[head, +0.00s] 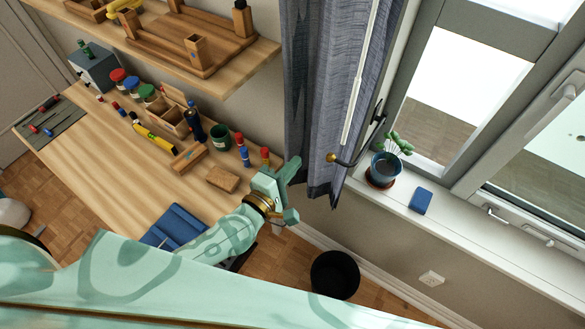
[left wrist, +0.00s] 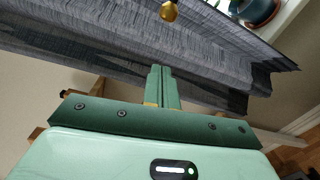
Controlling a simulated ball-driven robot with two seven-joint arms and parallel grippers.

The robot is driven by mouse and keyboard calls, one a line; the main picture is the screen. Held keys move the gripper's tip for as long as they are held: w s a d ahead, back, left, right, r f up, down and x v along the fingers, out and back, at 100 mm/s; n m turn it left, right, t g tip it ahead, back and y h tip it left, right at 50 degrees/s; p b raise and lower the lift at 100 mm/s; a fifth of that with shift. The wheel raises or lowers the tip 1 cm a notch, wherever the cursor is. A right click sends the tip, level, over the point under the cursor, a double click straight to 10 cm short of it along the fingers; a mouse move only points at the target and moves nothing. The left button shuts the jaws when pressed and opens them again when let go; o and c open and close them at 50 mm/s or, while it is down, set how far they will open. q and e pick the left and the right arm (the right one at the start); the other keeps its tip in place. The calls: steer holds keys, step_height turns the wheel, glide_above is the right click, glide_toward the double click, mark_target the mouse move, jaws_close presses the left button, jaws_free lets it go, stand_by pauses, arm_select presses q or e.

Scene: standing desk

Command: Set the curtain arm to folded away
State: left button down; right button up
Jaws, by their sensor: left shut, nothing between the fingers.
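The curtain arm (head: 347,161) is a thin curved brass rod with a round knob at its free end. It runs from a dark bracket (head: 378,118) beside the window and sticks out in front of the grey-blue curtain (head: 325,95). In the left wrist view the brass knob (left wrist: 169,11) shows at the top edge, beyond my fingertips and apart from them. My left gripper (head: 289,178) is shut and empty, below and left of the knob near the curtain's lower edge. Its closed fingers (left wrist: 162,75) point toward the curtain. My right gripper is not in view.
A potted plant (head: 385,166) and a blue box (head: 420,200) stand on the windowsill (head: 470,225). The wooden desk (head: 95,150), with cups, blocks and tools, lies left, under a shelf (head: 240,60). A black bin (head: 335,274) stands on the floor below.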

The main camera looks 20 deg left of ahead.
arm_select(q)
steer(key=w+d, duration=0.4)
steer(key=d, duration=0.1)
steer(key=shift+d+r+p, duration=0.15)
steer(key=shift+p, duration=0.25)
steer(key=shift+s, duration=0.15)
